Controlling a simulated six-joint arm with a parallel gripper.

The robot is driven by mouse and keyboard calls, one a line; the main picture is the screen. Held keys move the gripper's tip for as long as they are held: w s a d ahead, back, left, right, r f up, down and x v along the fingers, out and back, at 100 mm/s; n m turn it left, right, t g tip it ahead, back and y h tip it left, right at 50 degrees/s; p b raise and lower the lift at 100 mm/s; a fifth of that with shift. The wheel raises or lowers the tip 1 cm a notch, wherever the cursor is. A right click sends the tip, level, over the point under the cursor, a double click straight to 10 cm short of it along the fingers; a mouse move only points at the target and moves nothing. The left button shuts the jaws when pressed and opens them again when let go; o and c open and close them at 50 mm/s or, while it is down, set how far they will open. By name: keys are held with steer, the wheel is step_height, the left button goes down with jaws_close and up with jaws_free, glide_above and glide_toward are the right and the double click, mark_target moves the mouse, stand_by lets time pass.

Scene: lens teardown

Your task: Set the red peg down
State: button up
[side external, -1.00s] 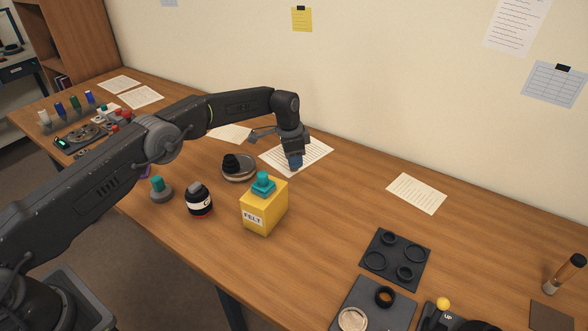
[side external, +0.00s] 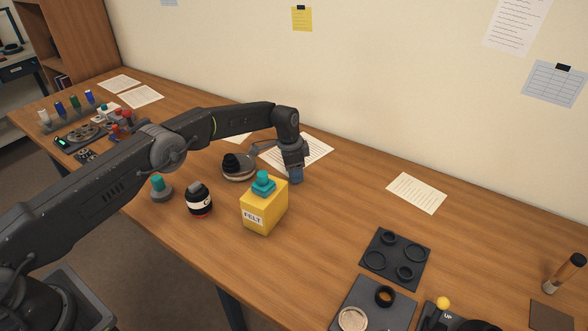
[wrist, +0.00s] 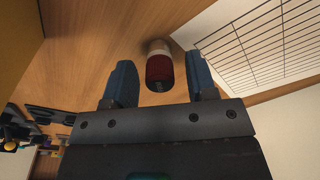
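The red peg (wrist: 160,71), a short cylinder with a pale band at its far end, shows in the wrist view between the two blue fingers of my gripper (wrist: 160,82). My gripper looks open around the peg. In the side view my gripper (side external: 296,178) points down, low over the table just behind the yellow felt box (side external: 264,209). The peg is hidden there. Whether its base touches the table is unclear.
A lined sheet (side external: 312,149) lies behind my gripper. A dark round part on a dish (side external: 239,173) stands to the left, with a black labelled jar (side external: 199,203) nearer. The table right of my gripper is clear up to the dark ring mat (side external: 393,258).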

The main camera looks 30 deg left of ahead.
steer(key=shift+r, duration=0.15)
step_height(320, 180, up, 12)
steer(key=s+a, duration=0.1)
stand_by(0.5)
steer(key=s+a+r+n+t, duration=0.2)
steer(key=s+r+n, duration=0.2)
steer(key=s+r, duration=1.4)
steer(key=s+f+n+t, duration=0.1)
steer(key=s+n, duration=0.1)
steer(key=s, duration=1)
steer(key=s+a+f+n+t+y, duration=0.1)
steer(key=s+n, duration=0.2)
steer(key=s, duration=1)
steer(key=shift+f+t, duration=0.15)
steer(key=shift+t, duration=0.15)
steer(key=shift+s, duration=0.1)
